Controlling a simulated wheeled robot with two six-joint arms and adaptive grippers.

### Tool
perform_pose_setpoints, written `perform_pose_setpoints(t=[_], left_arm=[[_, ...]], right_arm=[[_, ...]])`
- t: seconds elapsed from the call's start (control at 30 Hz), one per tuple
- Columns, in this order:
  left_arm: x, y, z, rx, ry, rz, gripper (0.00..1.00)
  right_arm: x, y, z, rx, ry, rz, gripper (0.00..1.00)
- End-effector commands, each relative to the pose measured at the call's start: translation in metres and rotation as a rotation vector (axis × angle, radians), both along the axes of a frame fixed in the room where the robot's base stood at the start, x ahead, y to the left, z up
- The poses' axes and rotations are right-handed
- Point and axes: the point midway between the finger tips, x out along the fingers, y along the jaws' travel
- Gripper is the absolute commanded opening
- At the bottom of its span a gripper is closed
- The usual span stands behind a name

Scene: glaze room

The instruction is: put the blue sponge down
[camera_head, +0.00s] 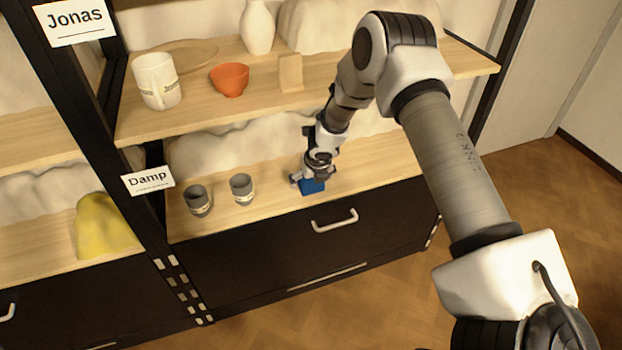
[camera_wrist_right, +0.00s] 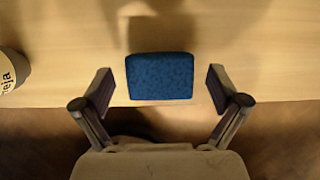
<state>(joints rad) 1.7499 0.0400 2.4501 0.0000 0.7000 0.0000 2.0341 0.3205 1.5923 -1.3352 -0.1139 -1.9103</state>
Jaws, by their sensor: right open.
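The blue sponge (camera_head: 312,187) lies on the lower shelf board (camera_head: 375,160), close to its front edge. In the right wrist view the sponge (camera_wrist_right: 160,76) sits between the two fingers, with a gap on each side. My right gripper (camera_head: 311,180) is over the sponge in the head view. In the right wrist view this gripper (camera_wrist_right: 160,90) is open and its fingers do not touch the sponge. The gripper hides part of the sponge in the head view. My left gripper is not in view.
Two grey cups (camera_head: 197,201) (camera_head: 242,189) stand left of the sponge on the same shelf. The upper shelf holds a white mug (camera_head: 157,81), an orange bowl (camera_head: 229,80) and a white vase (camera_head: 257,27). Free board lies right of the sponge. A dark drawer (camera_head: 300,240) is below.

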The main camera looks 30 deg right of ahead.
Motion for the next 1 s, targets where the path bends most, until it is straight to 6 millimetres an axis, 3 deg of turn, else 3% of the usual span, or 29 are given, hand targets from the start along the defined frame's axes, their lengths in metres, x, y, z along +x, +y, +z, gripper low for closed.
perform_pose_setpoints(t=[0.17, 0.43, 0.53, 0.63, 0.67, 0.73, 0.83, 0.9, 1.0], left_arm=[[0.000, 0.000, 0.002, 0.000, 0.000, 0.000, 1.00], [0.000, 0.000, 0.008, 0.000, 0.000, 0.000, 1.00], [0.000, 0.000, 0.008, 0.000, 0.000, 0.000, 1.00], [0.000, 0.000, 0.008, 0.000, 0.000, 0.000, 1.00], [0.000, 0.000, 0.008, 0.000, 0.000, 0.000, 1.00], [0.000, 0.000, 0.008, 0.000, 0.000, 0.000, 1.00], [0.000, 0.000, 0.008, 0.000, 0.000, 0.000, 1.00], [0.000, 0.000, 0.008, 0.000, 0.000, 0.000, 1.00], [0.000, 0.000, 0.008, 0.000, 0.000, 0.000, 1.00]], right_arm=[[-0.005, 0.001, 0.019, 0.000, -0.002, 0.001, 0.97], [-0.025, 0.006, 0.068, 0.001, -0.001, 0.000, 0.97], [-0.034, 0.013, 0.065, 0.031, 0.013, -0.035, 0.97], [-0.064, 0.044, 0.035, 0.177, 0.075, -0.223, 0.97], [-0.080, 0.058, 0.021, 0.246, 0.108, -0.328, 0.97], [-0.131, 0.099, -0.016, 0.424, 0.213, -0.688, 0.97], [-0.215, 0.148, -0.059, 0.604, 0.340, -1.401, 0.97], [-0.268, 0.161, -0.078, 0.632, 0.337, -1.907, 0.97], [-0.328, 0.157, -0.091, 0.601, 0.194, -2.475, 0.97]])
